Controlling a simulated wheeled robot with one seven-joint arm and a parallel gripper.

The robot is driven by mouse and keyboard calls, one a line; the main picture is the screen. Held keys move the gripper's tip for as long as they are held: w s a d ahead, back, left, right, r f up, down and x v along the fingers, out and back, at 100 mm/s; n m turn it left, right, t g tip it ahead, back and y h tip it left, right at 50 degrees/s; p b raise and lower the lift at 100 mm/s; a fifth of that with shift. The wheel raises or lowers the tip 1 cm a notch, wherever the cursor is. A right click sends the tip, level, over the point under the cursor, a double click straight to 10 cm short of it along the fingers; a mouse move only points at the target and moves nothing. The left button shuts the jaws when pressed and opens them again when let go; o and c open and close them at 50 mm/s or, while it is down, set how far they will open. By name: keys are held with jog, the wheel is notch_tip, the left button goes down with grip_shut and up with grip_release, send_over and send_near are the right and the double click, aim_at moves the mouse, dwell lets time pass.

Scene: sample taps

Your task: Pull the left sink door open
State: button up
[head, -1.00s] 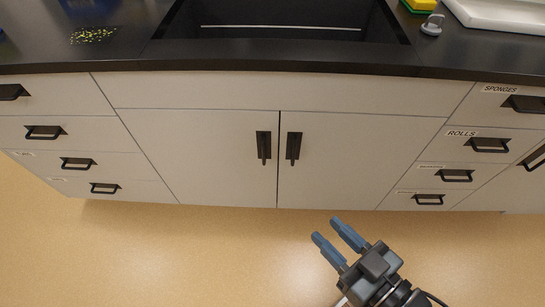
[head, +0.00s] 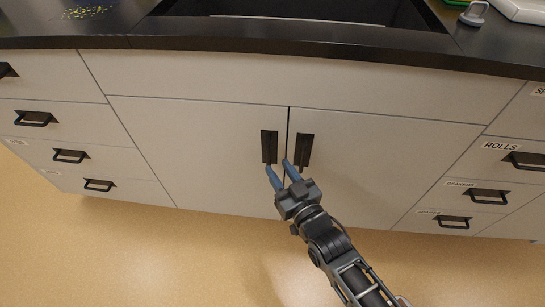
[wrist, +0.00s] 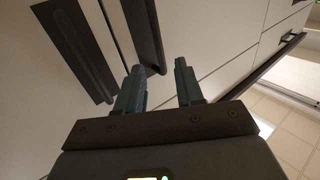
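The left sink door (head: 205,150) is a pale panel and looks shut. Its upright black handle (head: 269,147) sits near its right edge. My gripper (head: 277,165) is open and empty, with its blue fingers at the lower part of this handle and the gap between the doors. In the wrist view a dark handle (wrist: 145,35), apparently the left door's, runs down to between the fingertips of my gripper (wrist: 158,75). I cannot tell whether it touches a finger. The right door (head: 385,165) is also shut, with its handle (head: 304,152) just right of my fingers.
Drawers with black pulls (head: 70,156) stand left of the doors, and labelled drawers (head: 487,196) stand right. The dark countertop (head: 250,46) with the sink (head: 320,10) is above. The tan floor (head: 130,255) in front is clear.

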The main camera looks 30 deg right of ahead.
aim_at(269, 154)
jog(key=shift+w+d, duration=0.1)
jog(key=shift+w, duration=2.55)
jog(key=shift+c, duration=0.4)
grip_shut()
